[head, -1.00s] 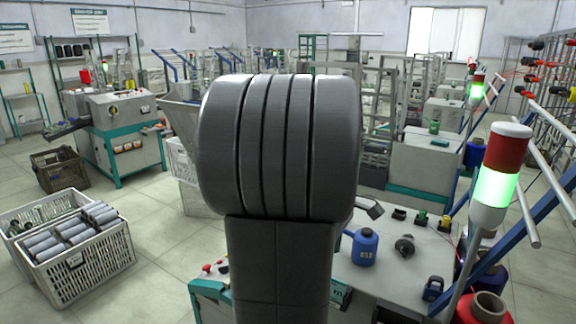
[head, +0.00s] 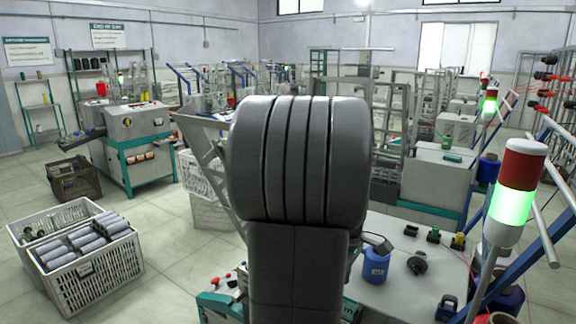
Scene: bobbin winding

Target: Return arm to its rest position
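My arm (head: 298,165) fills the middle of the head view as a thick dark grey link with a ribbed, rounded top. My gripper cannot be made out; the arm hides the space behind it. A small dark grey piece (head: 377,243) shows just right of the arm, above a blue can; I cannot tell whether it is part of my arm. No held object is visible.
The grey worktop (head: 450,262) right of the arm carries the blue can (head: 376,265), a dark round part (head: 417,264) and small coloured pieces. A signal tower (head: 515,195) glows green at right. A white crate of bobbins (head: 90,275) stands on open floor at left.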

